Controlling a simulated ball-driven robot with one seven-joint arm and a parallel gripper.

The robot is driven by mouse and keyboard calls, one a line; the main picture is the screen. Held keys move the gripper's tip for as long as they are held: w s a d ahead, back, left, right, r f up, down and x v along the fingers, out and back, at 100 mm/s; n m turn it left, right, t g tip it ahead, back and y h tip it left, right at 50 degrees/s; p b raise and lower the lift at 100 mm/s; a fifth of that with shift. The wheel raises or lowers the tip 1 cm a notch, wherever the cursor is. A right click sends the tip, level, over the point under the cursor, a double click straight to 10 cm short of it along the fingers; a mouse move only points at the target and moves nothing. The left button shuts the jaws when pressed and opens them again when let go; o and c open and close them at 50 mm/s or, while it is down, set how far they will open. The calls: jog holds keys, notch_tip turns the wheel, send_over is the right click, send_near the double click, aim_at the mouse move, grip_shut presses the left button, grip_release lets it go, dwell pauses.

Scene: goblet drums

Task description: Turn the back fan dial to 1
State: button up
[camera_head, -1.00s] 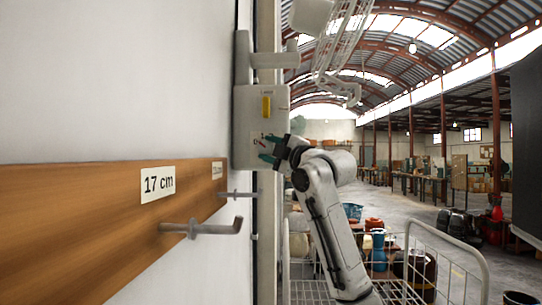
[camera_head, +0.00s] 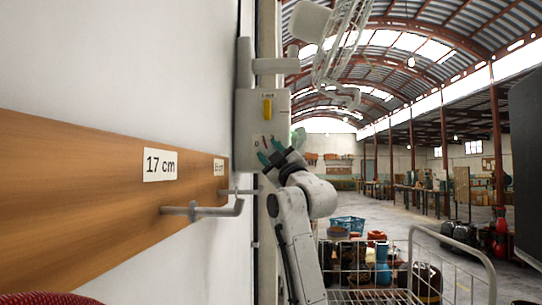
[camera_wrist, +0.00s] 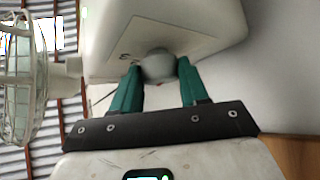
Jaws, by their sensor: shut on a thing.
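In the wrist view the box (camera_wrist: 205,25) fills the top. A round grey dial (camera_wrist: 160,67) sits on its face, with a printed mark "3" beside it. My gripper (camera_head: 269,156) is at the lower part of the box. Its green fingers (camera_wrist: 155,85) are shut on the dial, one on each side. In the head view the dial is hidden by the fingers. Which number the dial points at cannot be read.
A caged fan (camera_wrist: 22,85) shows at the left of the wrist view. A wooden rail with a "17 cm" label (camera_head: 160,165) and metal hooks (camera_head: 205,209) runs along the wall. A wire cart (camera_head: 455,245) with pots stands lower right.

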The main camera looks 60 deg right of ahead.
jog(key=shift+w+f, duration=0.1)
jog(key=shift+f, duration=0.1)
jog(key=o, duration=1)
jog(key=shift+r, duration=0.1)
jog(key=shift+o, duration=0.2)
jog(key=b+v, duration=0.2)
jog(key=v, duration=0.9)
